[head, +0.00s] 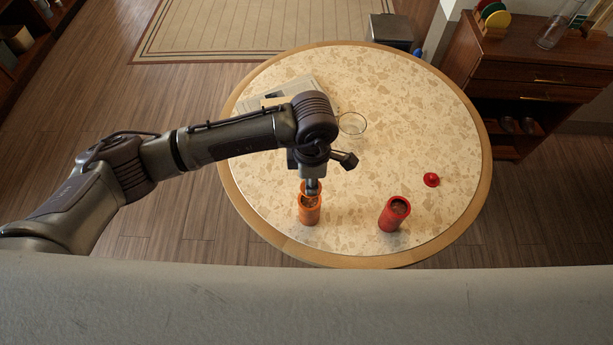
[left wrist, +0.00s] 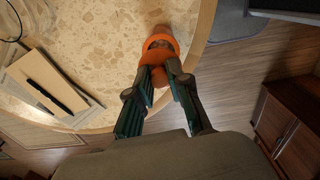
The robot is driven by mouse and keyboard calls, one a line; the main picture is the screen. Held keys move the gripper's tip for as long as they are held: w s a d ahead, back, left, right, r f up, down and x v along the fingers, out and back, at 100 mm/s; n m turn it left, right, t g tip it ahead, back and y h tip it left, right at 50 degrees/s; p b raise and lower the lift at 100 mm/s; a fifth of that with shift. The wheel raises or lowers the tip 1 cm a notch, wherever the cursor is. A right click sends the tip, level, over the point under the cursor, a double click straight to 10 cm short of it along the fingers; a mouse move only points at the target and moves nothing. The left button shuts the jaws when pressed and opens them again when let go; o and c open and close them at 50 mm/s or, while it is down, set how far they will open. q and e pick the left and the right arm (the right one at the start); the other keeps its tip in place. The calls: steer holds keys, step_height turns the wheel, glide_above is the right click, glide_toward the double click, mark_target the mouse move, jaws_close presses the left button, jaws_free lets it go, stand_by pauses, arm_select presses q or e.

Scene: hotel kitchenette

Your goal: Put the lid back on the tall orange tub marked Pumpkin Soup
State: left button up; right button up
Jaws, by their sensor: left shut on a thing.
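The orange tub (head: 309,215) stands upright near the table's front edge, below my left gripper (head: 312,188). Its open mouth, with brownish contents, shows in part; any marking on it is too small to read. In the left wrist view my left gripper (left wrist: 160,77) is shut on an orange piece that looks like the lid (left wrist: 156,57). The lid is at the tub's mouth, partly hidden by the fingers; I cannot tell whether it touches the rim. My right gripper is not in view.
An open red tub (head: 396,212) stands right of the orange one, with a red lid (head: 431,180) on the table behind it. A clear glass (head: 352,123) and papers with a pen (left wrist: 50,97) lie farther back. The table's right side (head: 440,120) is mostly clear.

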mark_target(310, 200)
arm_select(q)
steer(key=shift+f+b, duration=0.3)
steer(key=shift+f, duration=0.55)
steer(key=shift+s+a+f+b, duration=0.15)
steer(key=shift+f+b, duration=0.25)
steer(key=shift+f, duration=0.4)
steer(key=shift+f+b, duration=0.85)
steer(key=shift+f, duration=0.05)
steer(key=shift+f+b, duration=0.25)
steer(key=shift+b, duration=0.05)
steer(key=shift+b, duration=0.55)
steer(key=shift+f+b, duration=0.2)
steer(key=shift+b, duration=0.6)
